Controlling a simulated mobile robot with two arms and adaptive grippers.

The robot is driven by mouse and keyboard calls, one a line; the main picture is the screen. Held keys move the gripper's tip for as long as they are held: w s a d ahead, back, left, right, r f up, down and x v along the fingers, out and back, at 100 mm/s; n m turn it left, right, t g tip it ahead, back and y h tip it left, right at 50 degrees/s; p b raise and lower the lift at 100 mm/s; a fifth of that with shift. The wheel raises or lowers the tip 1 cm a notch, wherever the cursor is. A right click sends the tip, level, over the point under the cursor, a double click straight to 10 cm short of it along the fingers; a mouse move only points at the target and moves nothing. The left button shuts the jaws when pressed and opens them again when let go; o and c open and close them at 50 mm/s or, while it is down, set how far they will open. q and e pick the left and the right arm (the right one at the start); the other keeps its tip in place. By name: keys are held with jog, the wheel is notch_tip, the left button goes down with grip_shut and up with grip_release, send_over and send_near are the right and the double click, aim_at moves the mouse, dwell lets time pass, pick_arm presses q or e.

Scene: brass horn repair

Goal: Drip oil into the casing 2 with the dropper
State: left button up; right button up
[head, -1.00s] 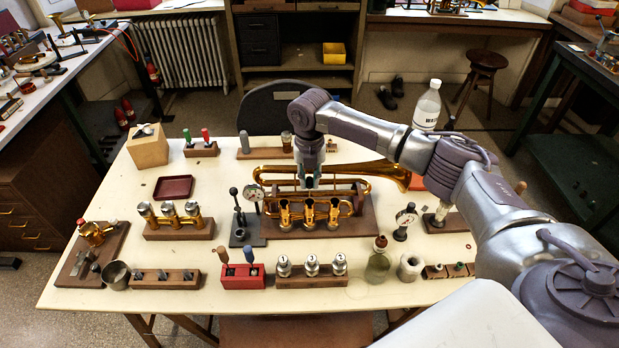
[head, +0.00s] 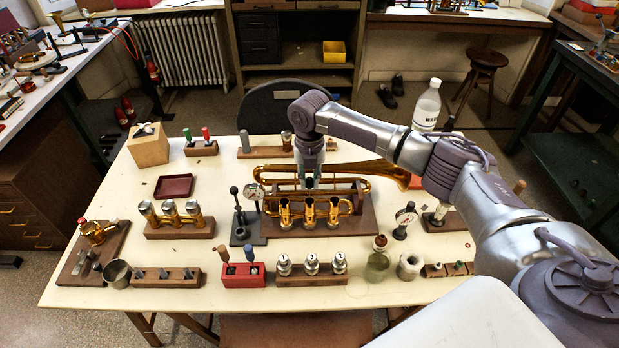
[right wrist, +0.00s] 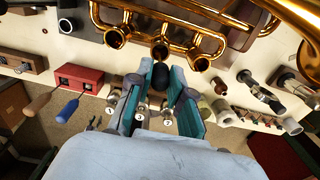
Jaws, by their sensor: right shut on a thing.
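A brass horn lies on a wooden stand (head: 364,220) in the middle of the table, with three upright open casings in a row. The middle one, casing 2 (head: 308,213), also shows in the right wrist view (right wrist: 159,51). My right gripper (head: 310,182) is just above and behind the casings in the head view. In the right wrist view its teal fingers are shut on the dropper, whose black bulb (right wrist: 160,75) shows between them close to casing 2. The dropper's tip is hidden, and I see no drop. My left gripper is not in view.
A glass bottle (head: 377,266) stands front right of the horn. A row of pistons (head: 312,275) and a red tool block (head: 243,275) stand in front. A clear bottle (head: 427,106) stands behind my right arm.

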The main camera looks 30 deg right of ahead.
jog(key=shift+f+b, duration=0.4)
jog(key=shift+f, duration=0.55)
dwell(2.0)
notch_tip(320, 180, up, 5)
jog(key=p, duration=0.5)
jog(key=shift+r, duration=0.1)
jog(key=shift+a, duration=0.1)
